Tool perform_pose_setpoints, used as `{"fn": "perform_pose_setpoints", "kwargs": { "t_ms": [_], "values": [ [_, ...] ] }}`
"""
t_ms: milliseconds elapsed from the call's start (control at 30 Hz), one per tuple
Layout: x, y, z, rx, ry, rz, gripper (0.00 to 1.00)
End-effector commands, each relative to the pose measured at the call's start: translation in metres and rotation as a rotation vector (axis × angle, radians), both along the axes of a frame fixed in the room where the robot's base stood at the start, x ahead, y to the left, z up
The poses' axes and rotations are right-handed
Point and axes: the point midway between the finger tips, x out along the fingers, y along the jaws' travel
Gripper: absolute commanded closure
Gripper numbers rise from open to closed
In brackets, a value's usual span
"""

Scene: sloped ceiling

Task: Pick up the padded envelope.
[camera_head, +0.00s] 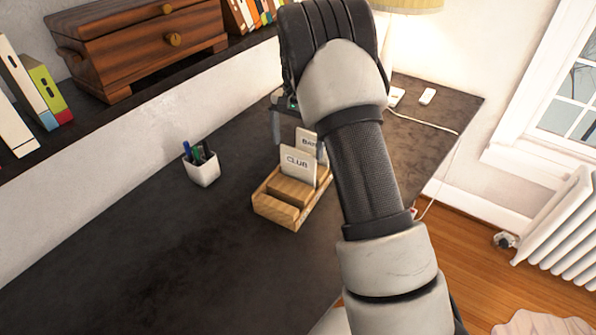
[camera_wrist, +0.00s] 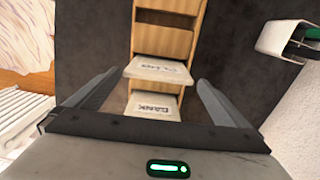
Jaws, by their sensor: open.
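I cannot make out a thing that is clearly a padded envelope. Two flat whitish pieces stand upright in a wooden letter holder (camera_head: 278,210) on the dark desk: one marked CLUB (camera_head: 297,164) and, behind it, one that seems marked BANK (camera_head: 306,141). In the wrist view the CLUB piece (camera_wrist: 158,71) and the BANK piece (camera_wrist: 153,106) lie between the finger lines, below the holder's slats (camera_wrist: 162,42). My gripper (camera_head: 277,125) is above the holder's far end, partly hidden by my arm. Its fingers (camera_wrist: 157,78) are apart, with nothing held.
A white pen cup (camera_head: 202,169) stands left of the holder and shows at the right of the wrist view (camera_wrist: 285,40). A shelf with a wooden chest (camera_head: 140,45) and books runs behind. The desk's near left is clear. A white cable (camera_head: 440,132) lies at the right.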

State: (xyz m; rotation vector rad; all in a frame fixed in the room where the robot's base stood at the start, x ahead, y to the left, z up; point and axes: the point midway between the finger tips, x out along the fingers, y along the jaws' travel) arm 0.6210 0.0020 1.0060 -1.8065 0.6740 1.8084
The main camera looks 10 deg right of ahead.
Motion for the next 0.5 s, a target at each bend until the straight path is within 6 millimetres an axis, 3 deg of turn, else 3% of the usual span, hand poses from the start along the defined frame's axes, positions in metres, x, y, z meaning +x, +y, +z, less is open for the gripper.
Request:
{"fn": "perform_pose_setpoints", "kwargs": {
  "t_ms": [100, 367, 500],
  "values": [
    [0.0, 0.0, -0.018, 0.001, 0.002, 0.001, 0.0],
    [0.0, 0.0, -0.033, 0.001, 0.001, 0.001, 0.0],
    [-0.002, -0.002, -0.05, 0.0, 0.003, 0.0, 0.0]
  ]
}}
